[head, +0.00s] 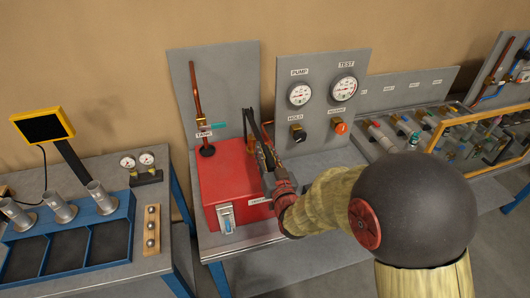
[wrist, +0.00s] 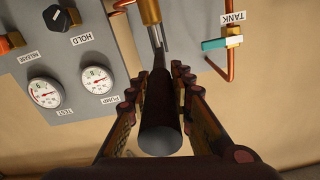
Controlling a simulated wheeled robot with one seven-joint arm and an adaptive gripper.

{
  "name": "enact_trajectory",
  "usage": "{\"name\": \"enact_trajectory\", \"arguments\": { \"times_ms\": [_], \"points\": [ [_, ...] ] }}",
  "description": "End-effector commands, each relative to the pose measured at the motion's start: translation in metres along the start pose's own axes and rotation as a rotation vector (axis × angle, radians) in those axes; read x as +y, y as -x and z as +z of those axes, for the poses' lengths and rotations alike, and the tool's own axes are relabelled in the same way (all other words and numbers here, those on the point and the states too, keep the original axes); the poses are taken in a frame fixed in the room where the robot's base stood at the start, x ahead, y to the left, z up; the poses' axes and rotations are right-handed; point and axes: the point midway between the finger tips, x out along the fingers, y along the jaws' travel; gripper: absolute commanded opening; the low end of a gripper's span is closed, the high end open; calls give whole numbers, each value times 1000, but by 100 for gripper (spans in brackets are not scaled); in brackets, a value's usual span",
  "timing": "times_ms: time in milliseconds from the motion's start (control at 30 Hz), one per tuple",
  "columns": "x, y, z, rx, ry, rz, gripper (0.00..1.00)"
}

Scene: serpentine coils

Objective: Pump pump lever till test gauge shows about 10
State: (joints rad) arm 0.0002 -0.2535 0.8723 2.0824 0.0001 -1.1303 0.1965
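The red pump box (head: 228,168) stands on the grey bench. My gripper (head: 262,148) is at its upper right side. In the wrist view, the pump lever (wrist: 161,112) points its round grey end at the camera, and its dark shaft runs away between the fingers. My gripper (wrist: 158,82) appears shut on the lever, a finger against each side. The test gauge (head: 343,88) is on the grey panel; it shows upside down in the wrist view (wrist: 45,92). Its needle is too small to read surely. The pump gauge (head: 299,95) is beside it.
The hold knob (head: 298,134) and the orange release knob (head: 341,128) sit below the gauges. A copper pipe with a teal tank valve (head: 218,126) rises behind the box. Blue bins (head: 72,240) stand left, and a wooden-framed rack of fittings (head: 440,125) stands right.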

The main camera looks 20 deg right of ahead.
Motion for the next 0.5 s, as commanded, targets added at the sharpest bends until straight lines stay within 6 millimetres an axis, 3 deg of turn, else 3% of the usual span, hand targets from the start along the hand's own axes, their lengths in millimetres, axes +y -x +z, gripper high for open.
{"name": "enact_trajectory", "arguments": {
  "times_ms": [333,500],
  "points": [
    [0,0,0,0,0,-1,0],
    [0,0,0,0,0,-1,0]
  ]
}}
